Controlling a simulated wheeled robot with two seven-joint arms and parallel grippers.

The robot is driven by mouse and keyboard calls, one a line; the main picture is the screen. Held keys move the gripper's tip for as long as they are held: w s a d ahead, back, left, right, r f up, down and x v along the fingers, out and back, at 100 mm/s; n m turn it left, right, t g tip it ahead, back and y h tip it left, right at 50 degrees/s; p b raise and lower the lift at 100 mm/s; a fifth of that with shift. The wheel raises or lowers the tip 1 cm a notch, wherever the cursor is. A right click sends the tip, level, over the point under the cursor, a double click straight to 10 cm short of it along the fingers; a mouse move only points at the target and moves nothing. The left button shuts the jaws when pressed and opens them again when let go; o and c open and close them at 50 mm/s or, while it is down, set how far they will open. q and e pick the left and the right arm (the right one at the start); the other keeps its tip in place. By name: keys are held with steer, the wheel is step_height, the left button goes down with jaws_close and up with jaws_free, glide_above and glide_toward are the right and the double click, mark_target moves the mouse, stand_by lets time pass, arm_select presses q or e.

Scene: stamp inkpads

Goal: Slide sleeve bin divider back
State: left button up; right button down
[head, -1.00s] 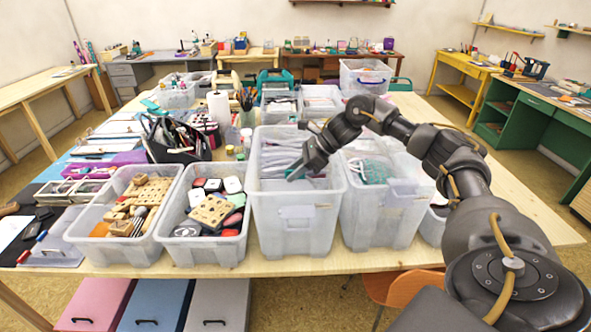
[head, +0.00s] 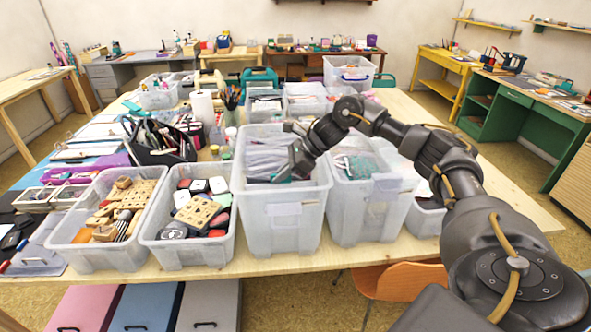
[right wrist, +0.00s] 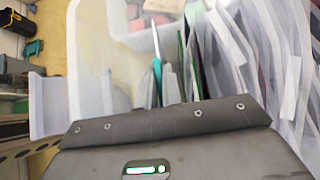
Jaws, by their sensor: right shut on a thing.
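The sleeve bin (head: 284,232) is a tall translucent tub with a pale label on its front, at the table's front middle. Grey-white sleeves (head: 265,150) stand in its back part; pale sleeves also show in the right wrist view (right wrist: 285,80). My right gripper (head: 285,177) reaches down into the bin near its front part. In the right wrist view its fingers (right wrist: 162,84) are shut on a thin teal edge (right wrist: 157,68), which looks like the divider. Most of the divider is hidden by the gripper and sleeves. My left gripper is not in view.
Translucent bins with wooden blocks (head: 78,236) and inkpads (head: 190,250) stand close on the left. Another tall bin (head: 362,215) stands close on the right. A black caddy (head: 145,155) and more bins are behind. An orange chair (head: 400,285) is below the front edge.

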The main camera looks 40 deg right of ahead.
steer(key=shift+s, duration=0.2)
steer(key=c, duration=2)
jaws_free()
steer(key=o, duration=0.4)
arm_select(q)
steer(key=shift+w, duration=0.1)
arm_select(e)
steer(key=shift+o, duration=0.2)
